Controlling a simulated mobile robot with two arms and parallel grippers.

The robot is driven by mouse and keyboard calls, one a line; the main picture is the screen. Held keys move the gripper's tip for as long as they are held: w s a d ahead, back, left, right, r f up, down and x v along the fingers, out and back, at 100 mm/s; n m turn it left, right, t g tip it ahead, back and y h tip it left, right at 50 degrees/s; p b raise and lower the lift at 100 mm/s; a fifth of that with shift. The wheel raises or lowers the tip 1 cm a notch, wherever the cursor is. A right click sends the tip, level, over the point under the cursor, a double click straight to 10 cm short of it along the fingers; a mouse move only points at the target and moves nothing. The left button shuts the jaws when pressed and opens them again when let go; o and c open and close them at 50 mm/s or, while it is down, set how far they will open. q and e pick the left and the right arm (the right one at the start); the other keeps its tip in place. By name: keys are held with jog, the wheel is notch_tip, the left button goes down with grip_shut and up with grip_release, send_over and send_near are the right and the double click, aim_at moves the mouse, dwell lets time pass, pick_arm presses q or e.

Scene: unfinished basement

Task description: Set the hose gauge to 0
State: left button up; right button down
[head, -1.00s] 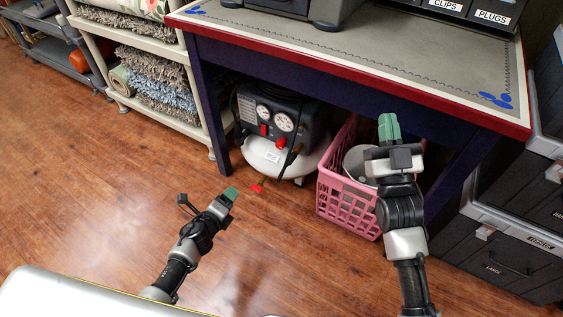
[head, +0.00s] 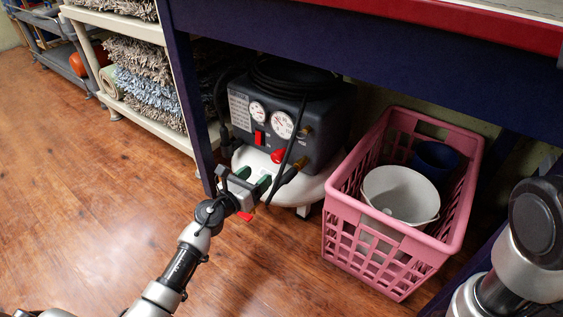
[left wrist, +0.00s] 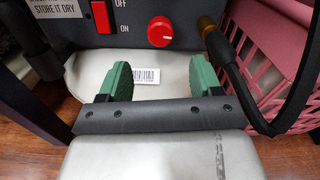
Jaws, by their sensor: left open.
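The air compressor (head: 285,130) stands on the floor under the workbench, with a dark panel and a white tank. Two round gauges with white faces show on the panel, the left gauge (head: 257,112) and the right gauge (head: 283,125); their readings are too small to tell. A red knob (left wrist: 161,31) sits below them, beside a red switch (left wrist: 101,17) marked OFF and ON. My left gripper (head: 255,183) is open and empty in front of the tank, just below the knob. A black hose (left wrist: 245,85) runs down to the right of its fingers. My right gripper is out of view.
A pink crate (head: 343,215) holding a white bucket (head: 398,190) and a dark blue container (head: 436,158) stands right of the compressor. The bench leg (head: 188,85) is close on the left. Floor is clear at the left.

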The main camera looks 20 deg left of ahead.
aim_at(275, 160)
pick_arm(q)
jog(key=b+x, duration=0.3)
jog(key=x, duration=0.5)
jog(key=shift+w+d+f, duration=0.15)
jog(key=shift+w, duration=0.2)
jog(key=shift+w+d+b, duration=0.2)
jog(key=shift+w+b, duration=0.2)
jog(key=shift+w, duration=0.15)
jog(key=c, duration=0.9)
jog(key=shift+c, duration=0.2)
jog(key=shift+r+n, duration=0.2)
jog(key=shift+n, duration=0.1)
